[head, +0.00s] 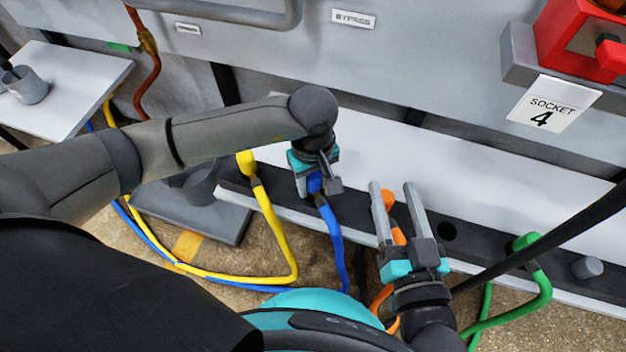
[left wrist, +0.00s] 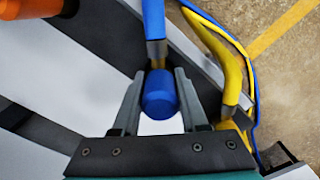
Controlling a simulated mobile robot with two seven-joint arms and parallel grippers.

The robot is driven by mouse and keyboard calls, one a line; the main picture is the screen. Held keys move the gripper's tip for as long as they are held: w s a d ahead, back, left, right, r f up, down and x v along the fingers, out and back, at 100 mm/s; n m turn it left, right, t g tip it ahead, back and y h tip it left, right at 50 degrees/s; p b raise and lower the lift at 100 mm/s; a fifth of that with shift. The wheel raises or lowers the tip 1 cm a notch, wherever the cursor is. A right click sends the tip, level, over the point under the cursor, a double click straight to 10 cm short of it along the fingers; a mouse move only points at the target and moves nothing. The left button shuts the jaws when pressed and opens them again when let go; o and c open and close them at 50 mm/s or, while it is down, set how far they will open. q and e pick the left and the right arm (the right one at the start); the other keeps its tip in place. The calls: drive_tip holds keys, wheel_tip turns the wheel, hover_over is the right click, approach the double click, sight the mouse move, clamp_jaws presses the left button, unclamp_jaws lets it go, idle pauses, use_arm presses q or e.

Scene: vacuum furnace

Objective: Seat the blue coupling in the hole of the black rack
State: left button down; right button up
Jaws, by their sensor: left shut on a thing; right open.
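My left gripper (head: 318,184) is shut on the blue coupling (left wrist: 160,95), which sits between its fingers in the left wrist view. The coupling also shows in the head view (head: 315,182), with its blue cable hanging down from it. They are over or beside the black rack (head: 352,206), a dark strip along the front of a white shelf; I cannot tell their height. One open round hole (head: 447,231) shows in the rack, right of my right gripper. My right gripper (head: 392,186) is open, its fingers near the orange coupling (head: 389,199).
A yellow coupling (head: 247,163) stands at the rack's left end, and a green one (head: 525,242) toward the right. A grey peg (head: 587,268) is farther right. Loose blue, yellow, orange and green cables hang in front. The white shelf (head: 480,170) behind is mostly clear.

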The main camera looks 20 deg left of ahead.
use_arm(q)
drive_tip(key=shift+f, duration=0.25)
idle(0.7)
drive_tip(key=shift+c, duration=1.8)
unclamp_jaws()
